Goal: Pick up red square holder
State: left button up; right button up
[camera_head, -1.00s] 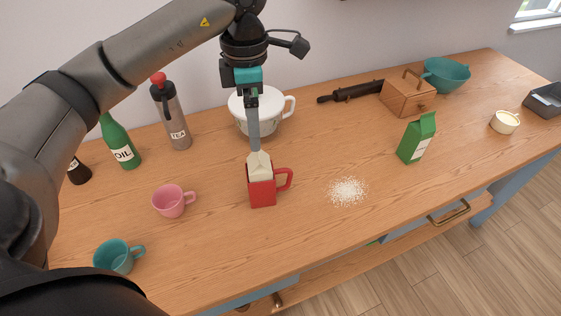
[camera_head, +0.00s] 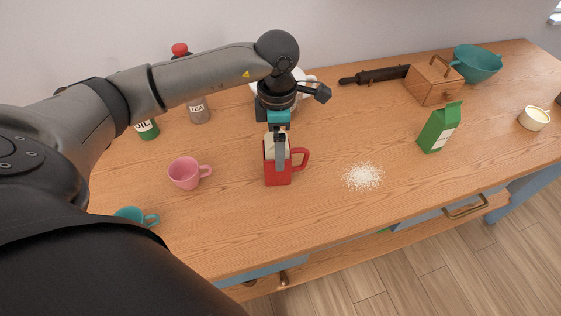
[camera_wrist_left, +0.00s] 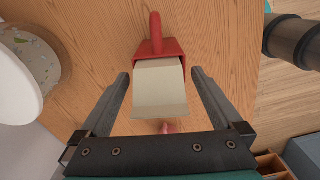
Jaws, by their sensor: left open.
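The red square holder (camera_head: 277,177) stands upright on the wooden counter, with its handle to the right and a cream carton (camera_head: 270,144) inside it. In the wrist view, the holder (camera_wrist_left: 172,48) shows beyond the carton (camera_wrist_left: 160,90), its handle pointing up the picture. My left gripper (camera_head: 280,160) is above the holder, pointing down. In the wrist view its open fingers (camera_wrist_left: 160,78) lie to either side of the carton, with gaps visible on both sides. My right gripper is not in view.
A pink mug (camera_head: 185,174) stands left of the holder and a white powder pile (camera_head: 362,176) lies to its right. A white pot (camera_wrist_left: 25,75) is close by. A green carton (camera_head: 438,128) and wooden box (camera_head: 432,86) stand farther right.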

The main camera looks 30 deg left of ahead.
pick_arm(q)
jog(key=shift+f, duration=1.3)
jog(key=shift+r, duration=0.1)
jog(key=c, duration=1.3)
